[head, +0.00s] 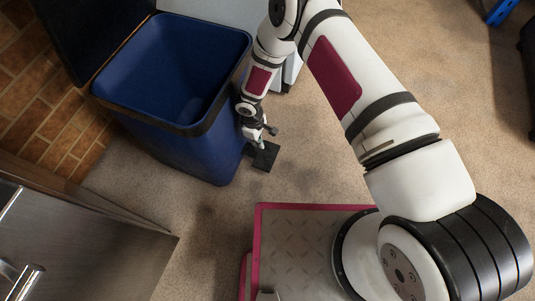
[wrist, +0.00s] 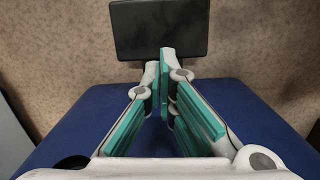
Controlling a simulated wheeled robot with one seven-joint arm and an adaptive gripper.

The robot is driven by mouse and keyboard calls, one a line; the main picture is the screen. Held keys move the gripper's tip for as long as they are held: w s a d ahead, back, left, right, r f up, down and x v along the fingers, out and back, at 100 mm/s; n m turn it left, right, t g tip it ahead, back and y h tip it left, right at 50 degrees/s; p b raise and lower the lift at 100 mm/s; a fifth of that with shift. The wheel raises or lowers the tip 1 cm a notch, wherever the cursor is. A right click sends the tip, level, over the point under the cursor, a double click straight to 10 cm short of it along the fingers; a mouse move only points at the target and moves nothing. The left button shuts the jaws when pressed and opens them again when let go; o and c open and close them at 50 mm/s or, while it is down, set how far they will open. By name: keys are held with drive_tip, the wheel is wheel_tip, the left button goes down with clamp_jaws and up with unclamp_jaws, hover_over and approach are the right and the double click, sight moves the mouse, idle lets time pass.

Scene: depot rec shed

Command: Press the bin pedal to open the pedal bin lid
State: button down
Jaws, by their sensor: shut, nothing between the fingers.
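The blue pedal bin (head: 165,140) stands against the brick wall, with a black rim around its open top. Its dark lid (head: 95,30) is raised and tilted back at the upper left, and the blue inside looks empty. The black pedal (head: 265,156) sticks out low from the bin's right side; it also shows at the top of the wrist view (wrist: 160,28). My gripper (head: 259,145) is shut and empty, pointing down at the pedal. In the wrist view its fingertips (wrist: 160,60) overlap the pedal's near edge; contact looks likely but is not certain.
A metal-topped cabinet (head: 80,245) with handles stands at the lower left. A pale boxy object (head: 290,72) is behind my forearm, beside the bin. The carpet (head: 310,150) right of the pedal is clear. A blue item (head: 501,12) is at the top right.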

drive_tip(key=shift+r, duration=0.9)
